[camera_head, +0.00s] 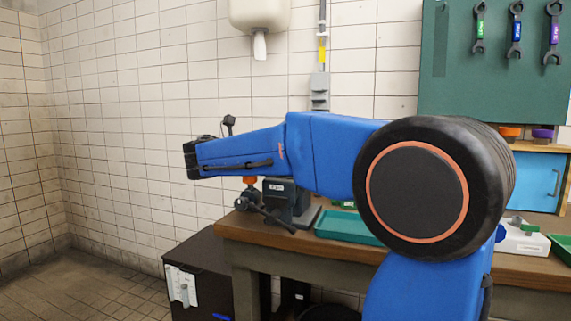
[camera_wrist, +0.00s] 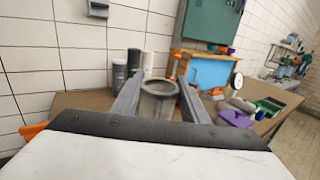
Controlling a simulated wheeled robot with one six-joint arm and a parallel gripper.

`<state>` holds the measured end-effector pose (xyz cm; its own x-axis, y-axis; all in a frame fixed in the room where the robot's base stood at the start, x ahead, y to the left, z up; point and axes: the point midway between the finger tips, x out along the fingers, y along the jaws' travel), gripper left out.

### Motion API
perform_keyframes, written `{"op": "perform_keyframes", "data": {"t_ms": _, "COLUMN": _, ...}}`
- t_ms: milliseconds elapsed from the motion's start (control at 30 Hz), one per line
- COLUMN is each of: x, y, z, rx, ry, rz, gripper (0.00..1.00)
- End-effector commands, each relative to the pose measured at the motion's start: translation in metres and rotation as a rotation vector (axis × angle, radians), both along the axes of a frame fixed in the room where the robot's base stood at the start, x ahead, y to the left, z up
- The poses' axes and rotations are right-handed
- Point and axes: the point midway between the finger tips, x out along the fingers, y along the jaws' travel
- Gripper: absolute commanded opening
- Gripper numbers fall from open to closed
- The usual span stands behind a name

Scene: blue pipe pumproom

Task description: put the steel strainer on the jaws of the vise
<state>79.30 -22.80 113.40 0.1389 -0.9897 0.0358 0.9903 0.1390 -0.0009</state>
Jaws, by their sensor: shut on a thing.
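The steel strainer (camera_wrist: 159,104) shows in the wrist view as a grey, open-topped round cup with a thick rim. It sits between the two grey fingers of my gripper (camera_wrist: 158,88), which is shut on it. The vise (camera_head: 289,199) is a dark grey block with a handle, near the left end of the workbench in the head view. My blue arm passes in front of and above it and hides part of it. My gripper and the strainer cannot be made out in the head view. I cannot pick out the vise in the wrist view.
The wooden workbench (camera_head: 245,229) carries a green tray (camera_head: 347,227) right of the vise and a blue cabinet (camera_head: 539,180) farther right. A black cabinet (camera_head: 203,259) stands below left. In the wrist view, several cylinders (camera_wrist: 119,75) stand behind the strainer, and a purple item (camera_wrist: 236,118) lies to the right.

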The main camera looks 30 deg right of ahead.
Motion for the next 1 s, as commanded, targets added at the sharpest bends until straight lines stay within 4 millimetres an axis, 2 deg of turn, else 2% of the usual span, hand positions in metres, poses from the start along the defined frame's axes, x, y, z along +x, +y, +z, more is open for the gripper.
{"op": "perform_keyframes", "data": {"t_ms": 167, "x": 0.000, "y": 0.000, "z": -0.010, "rx": 0.000, "ry": 0.002, "rz": 0.000, "gripper": 0.12}}
{"op": "perform_keyframes", "data": {"t_ms": 433, "x": 0.000, "y": 0.000, "z": -0.041, "rx": 0.000, "ry": 0.001, "rz": 0.000, "gripper": 0.12}}
{"op": "perform_keyframes", "data": {"t_ms": 867, "x": 0.000, "y": 0.000, "z": -0.046, "rx": 0.000, "ry": -0.001, "rz": 0.000, "gripper": 0.12}}
{"op": "perform_keyframes", "data": {"t_ms": 900, "x": 0.000, "y": 0.000, "z": -0.046, "rx": 0.000, "ry": -0.001, "rz": 0.000, "gripper": 0.50}}
{"op": "perform_keyframes", "data": {"t_ms": 933, "x": 0.000, "y": 0.000, "z": -0.046, "rx": 0.000, "ry": -0.001, "rz": 0.000, "gripper": 0.57}}
{"op": "perform_keyframes", "data": {"t_ms": 1000, "x": 0.000, "y": 0.000, "z": -0.046, "rx": 0.000, "ry": -0.001, "rz": 0.000, "gripper": 0.59}}
